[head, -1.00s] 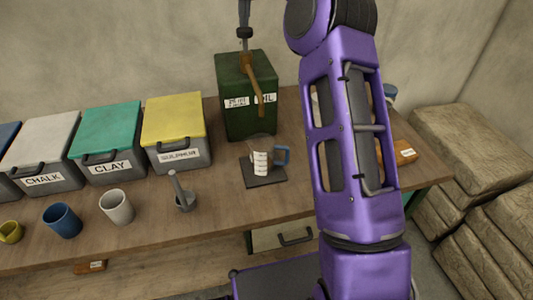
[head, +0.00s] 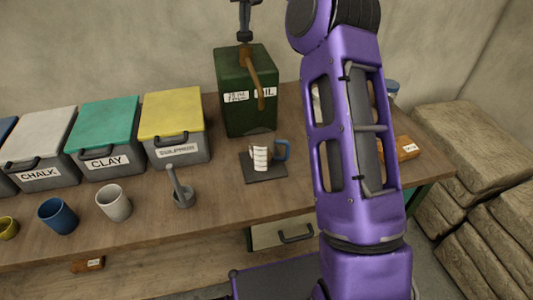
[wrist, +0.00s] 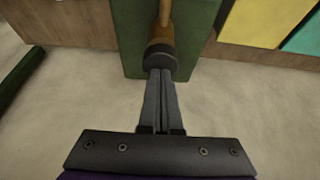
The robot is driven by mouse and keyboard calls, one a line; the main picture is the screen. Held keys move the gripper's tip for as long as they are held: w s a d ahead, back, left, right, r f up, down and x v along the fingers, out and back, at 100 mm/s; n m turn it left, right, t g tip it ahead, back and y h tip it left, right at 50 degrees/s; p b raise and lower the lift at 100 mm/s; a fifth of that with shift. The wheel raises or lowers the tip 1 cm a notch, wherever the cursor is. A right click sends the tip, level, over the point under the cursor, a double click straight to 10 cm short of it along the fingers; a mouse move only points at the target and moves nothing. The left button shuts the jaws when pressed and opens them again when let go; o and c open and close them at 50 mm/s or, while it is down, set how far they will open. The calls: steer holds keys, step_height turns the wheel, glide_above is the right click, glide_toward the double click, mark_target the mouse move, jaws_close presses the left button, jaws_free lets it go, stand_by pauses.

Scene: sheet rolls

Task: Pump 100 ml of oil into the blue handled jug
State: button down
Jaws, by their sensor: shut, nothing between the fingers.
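The dark green oil can (head: 232,75) stands at the back of the bench, with a brass spout (head: 256,80) curving down its front. The pump's dark knob (head: 244,36) sits low over the can top. My gripper (head: 244,29) is shut and empty above it, its fingertips at the knob. In the wrist view, the closed fingers (wrist: 160,75) meet the dark knob (wrist: 160,58). The blue handled jug (head: 261,157) stands upright below the spout on a dark square plate (head: 264,177), its blue handle to the right. The oil level inside cannot be made out.
Lidded bins (head: 175,135) line the back left. My purple arm hides part of the bench at right.

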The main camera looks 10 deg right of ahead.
steer(key=shift+f, duration=0.25)
step_height(320, 180, up, 3)
steer(key=p, duration=0.3)
steer(key=shift+f, duration=0.2)
steer(key=shift+r, duration=1.2)
steer(key=shift+f+b, duration=1.55)
steer(key=shift+f, duration=1)
